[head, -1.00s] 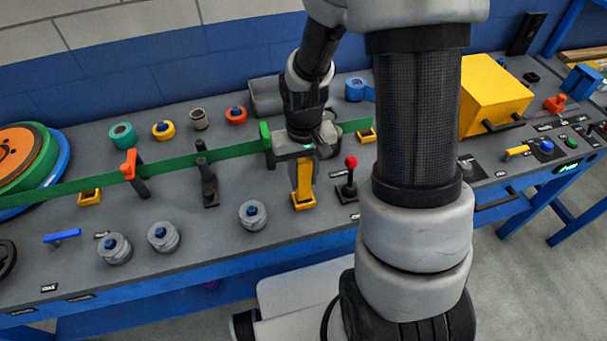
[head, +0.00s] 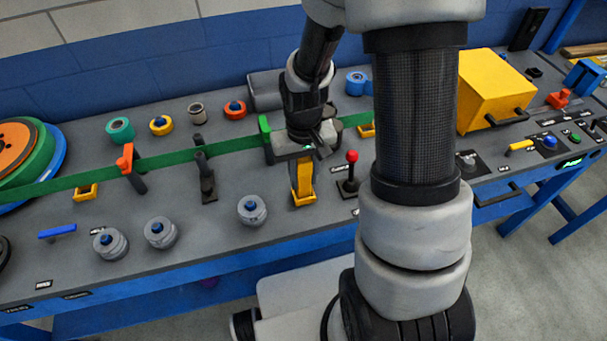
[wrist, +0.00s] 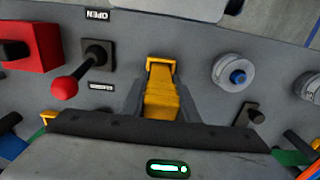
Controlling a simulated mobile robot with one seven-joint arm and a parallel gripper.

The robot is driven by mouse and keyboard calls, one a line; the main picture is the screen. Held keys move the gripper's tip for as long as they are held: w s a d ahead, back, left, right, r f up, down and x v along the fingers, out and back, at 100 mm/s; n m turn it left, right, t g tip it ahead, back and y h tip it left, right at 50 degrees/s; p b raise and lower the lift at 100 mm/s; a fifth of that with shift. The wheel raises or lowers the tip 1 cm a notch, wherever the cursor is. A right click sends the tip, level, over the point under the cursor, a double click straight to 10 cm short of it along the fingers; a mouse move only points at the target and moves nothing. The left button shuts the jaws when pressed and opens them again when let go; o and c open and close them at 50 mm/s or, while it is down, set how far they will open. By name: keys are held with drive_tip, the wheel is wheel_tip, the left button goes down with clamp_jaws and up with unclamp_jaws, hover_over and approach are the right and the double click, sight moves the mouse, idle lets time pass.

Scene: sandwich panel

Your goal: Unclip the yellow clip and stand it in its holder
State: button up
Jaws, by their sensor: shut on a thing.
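The yellow clip (head: 303,174) is held upright between the fingers of my gripper (head: 303,163). In the wrist view the clip (wrist: 163,104) runs between the two grey fingers (wrist: 162,98). Its lower end is at the yellow square holder (head: 303,202) on the grey panel, just in front of the green strap. The holder (wrist: 160,62) also shows in the wrist view, around or right behind the clip's end. I cannot tell how deep the clip sits in it. The gripper's body hides the clip's top.
A red-knobbed lever (head: 351,172) stands close to the right of the clip. A green clip (head: 265,138) and an orange clip (head: 126,160) stand at the strap (head: 230,146). A grey knob with a blue centre (head: 252,210) is to the left. Bare panel lies between.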

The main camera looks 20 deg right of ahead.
drive_tip(key=o, duration=1.2)
drive_tip(key=shift+r+p, duration=2.65)
drive_tip(key=shift+r, duration=0.85)
drive_tip(key=shift+r, duration=0.1)
drive_tip(key=shift+t, duration=0.6)
wheel_tip(320, 180, up, 7)
drive_tip(key=shift+s+d+f, duration=0.1)
drive_tip(key=shift+d, duration=0.05)
drive_tip(key=s+r+t, duration=0.2)
drive_tip(key=s+r, duration=0.3)
drive_tip(key=r, duration=0.4)
drive_tip(key=s+r+t, duration=0.2)
drive_tip(key=s+r, duration=0.4)
drive_tip(key=r, duration=0.3)
drive_tip(key=shift+s+r, duration=0.2)
drive_tip(key=shift+s, duration=0.1)
